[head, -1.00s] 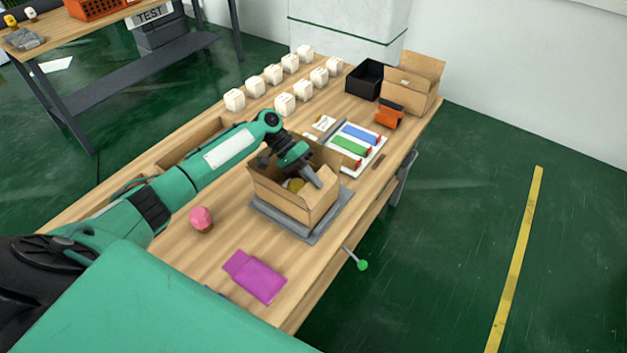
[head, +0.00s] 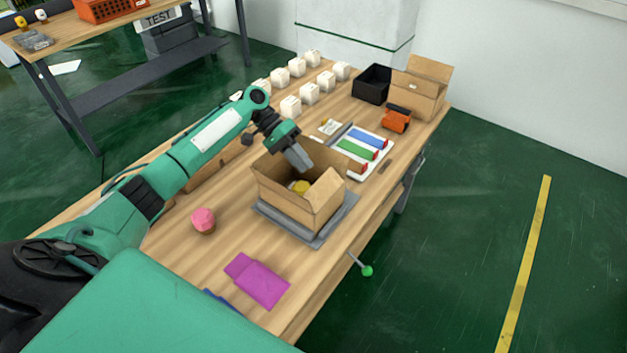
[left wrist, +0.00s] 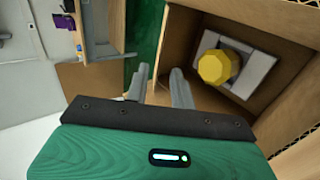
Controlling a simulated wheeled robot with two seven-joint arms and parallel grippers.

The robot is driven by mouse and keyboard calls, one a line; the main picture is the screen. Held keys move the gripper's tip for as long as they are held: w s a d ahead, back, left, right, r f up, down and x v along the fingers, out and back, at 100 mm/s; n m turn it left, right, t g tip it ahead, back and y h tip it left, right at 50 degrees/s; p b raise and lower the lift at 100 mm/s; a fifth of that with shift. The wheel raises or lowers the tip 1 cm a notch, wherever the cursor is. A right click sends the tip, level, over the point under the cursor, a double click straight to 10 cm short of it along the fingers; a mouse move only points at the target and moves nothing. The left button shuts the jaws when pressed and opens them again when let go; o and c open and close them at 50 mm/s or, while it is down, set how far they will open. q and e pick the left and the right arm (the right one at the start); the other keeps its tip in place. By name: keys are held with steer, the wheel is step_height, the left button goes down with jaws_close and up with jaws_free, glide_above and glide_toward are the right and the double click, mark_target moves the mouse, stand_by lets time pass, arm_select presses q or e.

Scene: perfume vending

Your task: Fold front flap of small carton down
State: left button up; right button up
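The small brown carton (head: 283,203) stands open on a grey plate (head: 313,241) on the table. A yellow object (head: 301,187) sits inside it; the left wrist view shows it round-topped (left wrist: 219,66) in a pale grey insert (left wrist: 246,72). A carton panel stands up at the right side (head: 328,196); I cannot tell clearly which flaps are folded. My left gripper (head: 303,168) points down over the carton's far part. My right gripper is not in view.
A pink round item (head: 203,220) and a magenta item (head: 257,280) lie near. A white tray (head: 378,153) with coloured boxes, an orange object (head: 396,119), a black bin (head: 372,84) and a larger open carton (head: 417,88) stand beyond. White boxes (head: 291,106) line the back.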

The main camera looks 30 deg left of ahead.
arm_select(q)
steer(key=b+v, duration=0.1)
steer(key=v, duration=0.5)
steer(key=shift+a, duration=0.15)
steer(key=shift+r, duration=0.2)
